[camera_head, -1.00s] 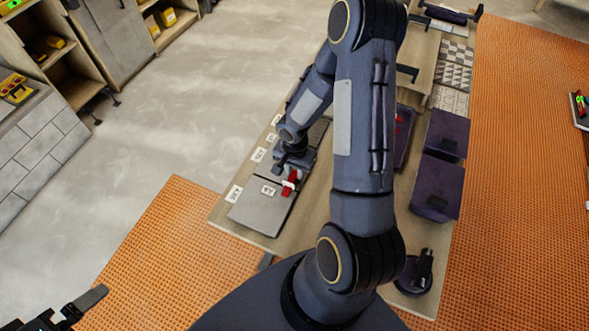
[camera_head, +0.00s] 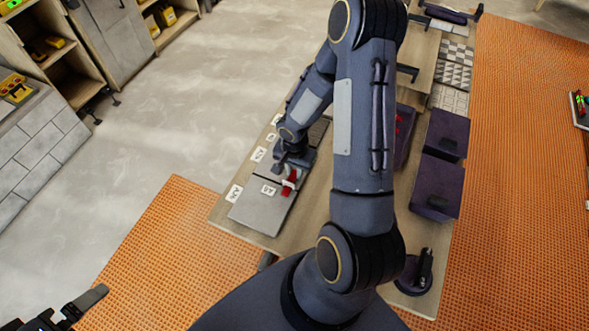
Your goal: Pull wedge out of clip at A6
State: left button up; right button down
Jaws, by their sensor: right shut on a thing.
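A red wedge (camera_head: 288,187) shows at the right edge of the grey tiles, with a small white clip (camera_head: 291,181) at it. My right gripper (camera_head: 284,170) is shut at the wedge and clip; its fingertips are small and partly hidden, so how far the wedge sits in the clip cannot be told. The grey tile (camera_head: 258,210) lies at the near end of the table, with a white label beside the wedge that is too small to read surely. My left gripper (camera_head: 85,305) is at the lower left corner, away from the tiles, with only part of it showing.
The wooden table (camera_head: 320,215) carries dark purple bins (camera_head: 440,170) on its right side and a dark round tool (camera_head: 415,275) at the near right. Patterned tiles (camera_head: 452,75) lie farther back. My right arm hides the table's middle.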

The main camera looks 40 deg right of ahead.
jog(key=shift+w+d, duration=0.3)
jog(key=shift+d, duration=0.3)
dwell(0.3)
jog(key=shift+w+d+r+p, duration=0.1)
jog(key=shift+w+d+p, duration=0.3)
jog(key=shift+d, duration=0.55)
jog(key=shift+w+d+p, duration=0.2)
jog(key=shift+w+d, duration=0.4)
jog(key=shift+d, duration=0.35)
jog(key=shift+r, duration=0.1)
jog(key=shift+r+p, duration=1.5)
jog(key=shift+r, duration=1.4)
